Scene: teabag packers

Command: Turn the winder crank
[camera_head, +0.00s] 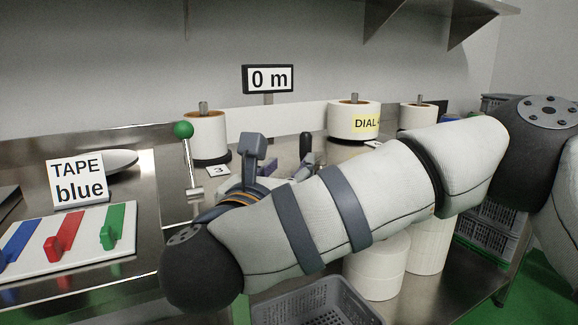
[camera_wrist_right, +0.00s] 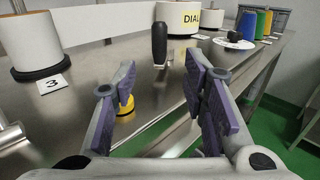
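A black upright handle (camera_head: 305,145), which looks like the winder crank's grip, stands near the back of the steel bench, partly hidden by my right arm. In the right wrist view the black handle (camera_wrist_right: 159,42) stands ahead, beyond the fingertips and roughly between them. My right gripper (camera_wrist_right: 160,70) is open, with purple pads apart and nothing held between them. In the head view the right gripper (camera_head: 280,160) is mostly behind my forearm. My left gripper is not in view.
Large white rolls (camera_head: 206,137) stand along the back, one with a yellow "DIAL" label (camera_head: 366,123). A green-ball lever (camera_head: 183,130) stands left of the gripper. A "TAPE blue" sign (camera_head: 79,181) and a board with coloured sliders (camera_head: 75,253) are at left. A grey crate (camera_head: 315,302) sits below.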

